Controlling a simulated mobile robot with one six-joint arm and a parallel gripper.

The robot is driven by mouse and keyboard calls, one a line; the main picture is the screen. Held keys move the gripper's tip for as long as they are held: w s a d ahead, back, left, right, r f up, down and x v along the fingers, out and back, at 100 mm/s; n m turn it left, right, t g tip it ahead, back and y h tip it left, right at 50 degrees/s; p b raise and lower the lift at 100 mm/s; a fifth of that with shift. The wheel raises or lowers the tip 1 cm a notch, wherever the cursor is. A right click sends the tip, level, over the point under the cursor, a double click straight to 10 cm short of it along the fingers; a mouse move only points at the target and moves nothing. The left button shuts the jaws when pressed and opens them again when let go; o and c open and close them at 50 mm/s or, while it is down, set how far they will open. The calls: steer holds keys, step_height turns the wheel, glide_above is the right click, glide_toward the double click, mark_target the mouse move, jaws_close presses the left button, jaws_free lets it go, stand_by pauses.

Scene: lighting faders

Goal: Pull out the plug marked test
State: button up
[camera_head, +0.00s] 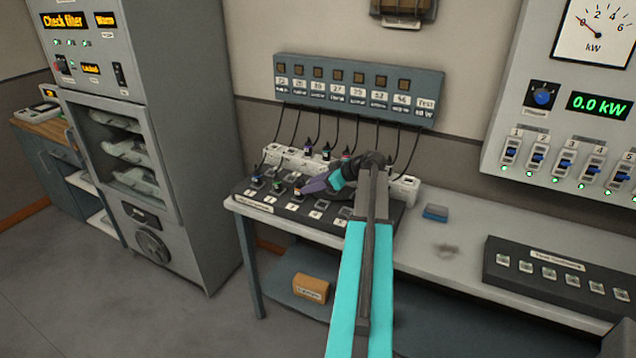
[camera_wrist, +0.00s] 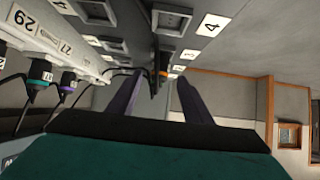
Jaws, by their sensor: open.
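A blue-grey wall panel (camera_head: 340,66) carries a row of labels, with the one reading Test (camera_head: 426,104) at its right end. Its cable runs down to the right end of the white socket strip (camera_head: 404,190), where my arm hides part of it. I cannot make out a plug marked test. My gripper (camera_head: 301,190) is over the left-middle of the black numbered board (camera_head: 245,187). In the wrist view my gripper (camera_wrist: 160,80) is open, with a dark item with an orange band (camera_wrist: 163,73) seen between the fingers. I cannot tell whether they touch it.
Several plugs stand along the strip, including a teal-banded one (camera_wrist: 42,72). A blue block (camera_head: 435,213) lies on the grey bench (camera_head: 450,245). A black unit (camera_head: 550,270) sits at the right. A tall grey cabinet (camera_head: 190,120) stands left. The bench between board and unit is mostly clear.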

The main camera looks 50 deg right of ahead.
mark_target(303, 185)
steer(key=shift+w+f+b, duration=0.45)
steer(key=shift+f+b, duration=0.05)
steer(key=shift+b, duration=0.05)
steer(key=shift+b+x, duration=1)
steer(key=shift+x, duration=0.5)
steer(key=shift+a+r, duration=0.1)
steer(key=shift+r, duration=0.05)
steer(key=c, duration=1.1)
steer(key=shift+r, duration=0.45)
steer(key=shift+c, duration=0.2)
steer(key=shift+r, duration=1.95)
steer(key=shift+r, duration=0.2)
